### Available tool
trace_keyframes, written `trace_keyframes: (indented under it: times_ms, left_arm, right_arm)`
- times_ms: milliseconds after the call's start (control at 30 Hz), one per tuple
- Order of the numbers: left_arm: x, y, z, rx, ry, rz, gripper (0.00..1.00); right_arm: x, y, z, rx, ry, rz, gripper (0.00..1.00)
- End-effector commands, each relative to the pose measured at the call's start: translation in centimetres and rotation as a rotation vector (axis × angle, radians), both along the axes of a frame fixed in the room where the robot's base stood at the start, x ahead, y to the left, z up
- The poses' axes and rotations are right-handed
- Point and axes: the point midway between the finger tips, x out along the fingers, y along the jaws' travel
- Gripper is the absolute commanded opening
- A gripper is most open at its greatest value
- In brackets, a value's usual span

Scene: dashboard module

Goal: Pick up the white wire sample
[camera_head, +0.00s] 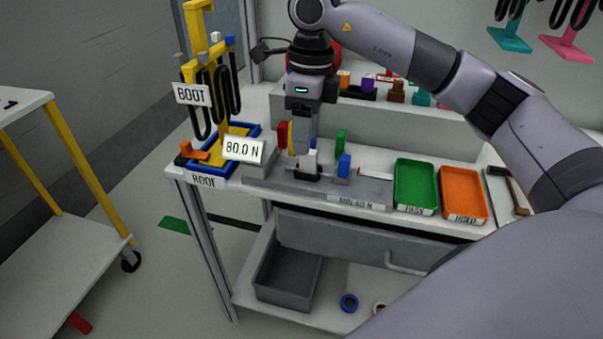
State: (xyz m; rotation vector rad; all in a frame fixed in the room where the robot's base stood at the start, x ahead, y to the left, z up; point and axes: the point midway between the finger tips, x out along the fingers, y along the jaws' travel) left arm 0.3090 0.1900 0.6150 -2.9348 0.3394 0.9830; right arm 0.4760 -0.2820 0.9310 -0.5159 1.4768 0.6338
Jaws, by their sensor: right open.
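A small white upright block (311,158), which looks like the white wire sample, stands on a dark base on the grey fixture (262,182) at the bench front. My right gripper (304,142) points down from above, with its lower end close over or just behind the white block. Its jaws are open; whether a finger touches the block cannot be told. Similar upright pieces stand nearby: red (283,134), green (340,141) and blue (344,166). A yellow one is partly hidden beside the gripper. My left gripper is out of view.
A display reading 80.0 N (244,150) stands left of the fixture. A yellow stand (222,120) with black loops is behind it. A green tray (415,180) and an orange tray (463,190) lie right. A shelf with coloured parts is behind. My right arm hides the bench's right side.

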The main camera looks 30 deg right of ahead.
Motion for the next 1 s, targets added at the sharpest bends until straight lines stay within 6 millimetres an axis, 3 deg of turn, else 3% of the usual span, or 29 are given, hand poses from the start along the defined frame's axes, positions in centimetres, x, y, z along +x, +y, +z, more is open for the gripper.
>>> trace_keyframes:
  times_ms: [100,200,700,967,1000]
  left_arm:
    - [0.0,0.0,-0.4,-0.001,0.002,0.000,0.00]
    - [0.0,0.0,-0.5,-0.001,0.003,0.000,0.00]
    - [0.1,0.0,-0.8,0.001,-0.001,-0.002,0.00]
    - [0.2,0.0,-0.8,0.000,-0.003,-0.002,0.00]
    - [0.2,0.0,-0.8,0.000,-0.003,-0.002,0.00]
  right_arm:
    - [0.1,-1.7,0.7,-0.063,-0.011,-0.027,0.49]
    - [0.1,-2.1,0.3,-0.079,-0.011,-0.034,0.49]
    - [0.9,-1.6,-5.9,-0.076,-0.010,-0.031,0.49]
    - [0.9,-1.6,-6.2,-0.075,-0.012,-0.031,0.49]
    - [0.9,-1.6,-6.2,-0.075,-0.012,-0.031,0.42]
